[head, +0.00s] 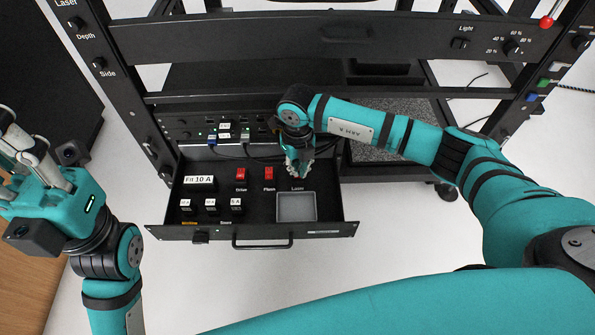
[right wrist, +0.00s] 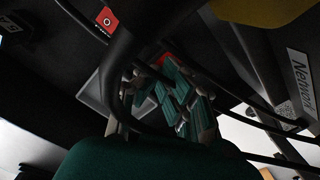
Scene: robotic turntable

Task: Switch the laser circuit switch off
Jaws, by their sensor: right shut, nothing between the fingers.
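The open black drawer (head: 222,233) holds a row of red switches. The Drive switch (head: 241,174) and the Plasm-labelled switch (head: 269,173) show clearly. The Laser label (head: 297,188) is right of them, and my right gripper (head: 298,172) points down just behind it, hiding the laser switch in the head view. In the right wrist view, a bit of red (right wrist: 163,60) shows beside the shut, empty fingers (right wrist: 178,100); whether they touch it I cannot tell.
The drawer also has a grey square recess (head: 296,207), black fuse blocks (head: 210,206) and a front handle (head: 262,243). Cables (head: 232,151) run behind it under the rack. A rack crossbar (head: 330,38) spans above. The floor in front is clear.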

